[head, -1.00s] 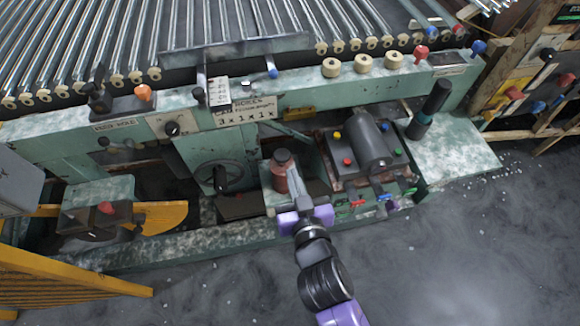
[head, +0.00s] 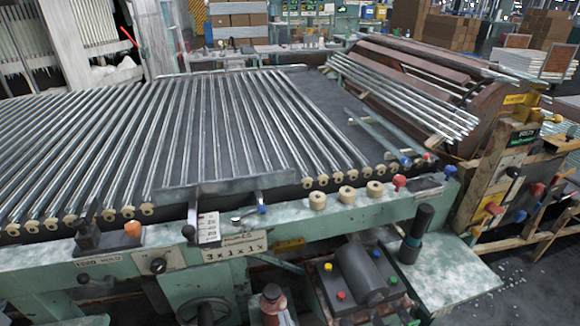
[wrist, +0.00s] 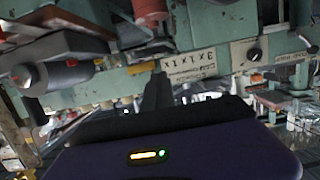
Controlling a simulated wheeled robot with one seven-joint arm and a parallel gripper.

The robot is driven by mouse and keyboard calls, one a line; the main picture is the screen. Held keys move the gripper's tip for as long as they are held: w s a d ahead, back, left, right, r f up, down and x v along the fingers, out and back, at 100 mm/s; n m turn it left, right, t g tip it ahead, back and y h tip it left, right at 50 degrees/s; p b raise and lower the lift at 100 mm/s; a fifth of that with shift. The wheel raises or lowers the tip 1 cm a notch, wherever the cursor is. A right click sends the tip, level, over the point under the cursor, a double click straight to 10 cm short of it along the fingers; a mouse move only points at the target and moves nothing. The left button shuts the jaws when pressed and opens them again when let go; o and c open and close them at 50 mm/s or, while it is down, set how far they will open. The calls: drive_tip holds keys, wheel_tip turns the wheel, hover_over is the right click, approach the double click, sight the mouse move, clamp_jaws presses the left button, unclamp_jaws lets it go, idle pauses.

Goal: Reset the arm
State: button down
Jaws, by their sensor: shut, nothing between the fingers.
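My gripper (wrist: 158,85) shows in the wrist view, with its dark fingers together and nothing between them. Its purple body (wrist: 170,155) with a small lit indicator fills the bottom of that view. The wrist picture is upside down, with the machine's lettered label (wrist: 188,62) inverted beyond the fingers. The gripper appears clear of the machine, but the exact gap cannot be told. The arm is outside the head view now.
The green machine front (head: 370,212) carries knobs and a lettered label (head: 236,250). A grey motor (head: 360,270) and a red-brown bottle (head: 272,303) stand low in front. Grey floor (head: 535,275) is open at right.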

drive_tip(key=s+r+n+t+y, duration=0.1)
drive_tip(key=s+r+y, duration=0.15)
drive_tip(key=r, duration=0.25)
drive_tip(key=s+d+r+m+h, duration=0.1)
drive_tip(key=s+d+m+h, duration=0.1)
drive_tip(key=s+d, duration=0.8)
drive_tip(key=s+d+r+m+h, duration=0.2)
drive_tip(key=s+d+h, duration=0.2)
drive_tip(key=s+d, duration=0.7)
drive_tip(key=s, duration=0.7)
drive_tip(key=shift+d+r+g+h, duration=0.15)
drive_tip(key=shift+r+g+h, duration=0.1)
drive_tip(key=shift+g+h, duration=0.15)
